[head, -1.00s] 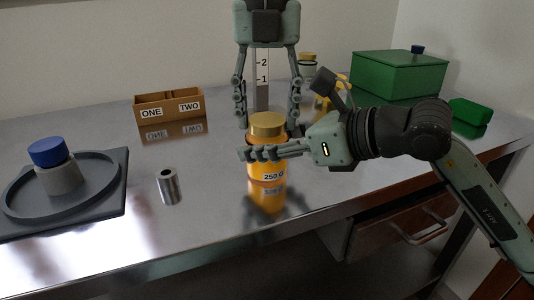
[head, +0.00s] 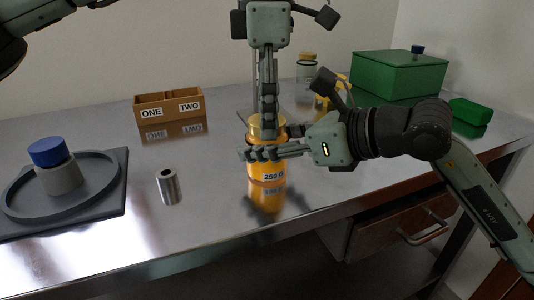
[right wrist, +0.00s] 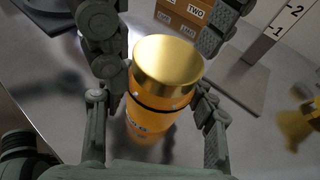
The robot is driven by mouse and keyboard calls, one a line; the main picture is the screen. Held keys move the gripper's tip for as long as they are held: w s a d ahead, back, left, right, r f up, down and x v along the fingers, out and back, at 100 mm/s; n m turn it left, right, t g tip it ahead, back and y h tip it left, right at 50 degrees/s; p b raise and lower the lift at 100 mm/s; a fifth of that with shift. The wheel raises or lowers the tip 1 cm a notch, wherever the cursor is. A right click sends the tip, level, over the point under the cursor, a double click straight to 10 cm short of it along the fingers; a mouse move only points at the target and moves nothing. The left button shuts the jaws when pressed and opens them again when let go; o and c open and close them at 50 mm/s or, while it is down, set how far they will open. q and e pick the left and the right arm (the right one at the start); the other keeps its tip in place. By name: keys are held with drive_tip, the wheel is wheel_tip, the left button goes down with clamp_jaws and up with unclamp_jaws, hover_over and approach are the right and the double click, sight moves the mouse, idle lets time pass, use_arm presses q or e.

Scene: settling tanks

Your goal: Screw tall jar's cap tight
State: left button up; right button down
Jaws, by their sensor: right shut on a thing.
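An orange jar (head: 258,168) labelled 250 G stands upright with a gold cap (head: 254,123) on its top. It also shows in the right wrist view (right wrist: 150,117), the gold cap (right wrist: 168,68) facing the camera. My right gripper (head: 250,154) comes from the right and is shut on the jar's body below the cap. My left gripper (head: 268,132) points down from above, seen edge-on, and partly hides the cap. In the right wrist view its fingers stand apart on either side of the cap, with small gaps. I cannot tell how tightly the cap sits.
A grey round tray (head: 100,199) with a blue-capped jar (head: 58,176) is at left. A metal cylinder (head: 168,187) stands nearby. A box (head: 170,104) marked ONE and TWO, a green box (head: 390,76) and another jar (head: 307,72) are behind.

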use_arm(q)
drive_tip(key=shift+r, duration=2.25)
drive_tip(key=shift+c, duration=0.5)
drive_tip(key=r+n, duration=0.1)
drive_tip(key=n, duration=0.3)
drive_tip(key=shift+r, duration=0.35)
drive_tip(key=r+n, duration=0.1)
drive_tip(key=n, duration=0.3)
drive_tip(key=shift+r, duration=0.4)
drive_tip(key=shift+f, duration=4.05)
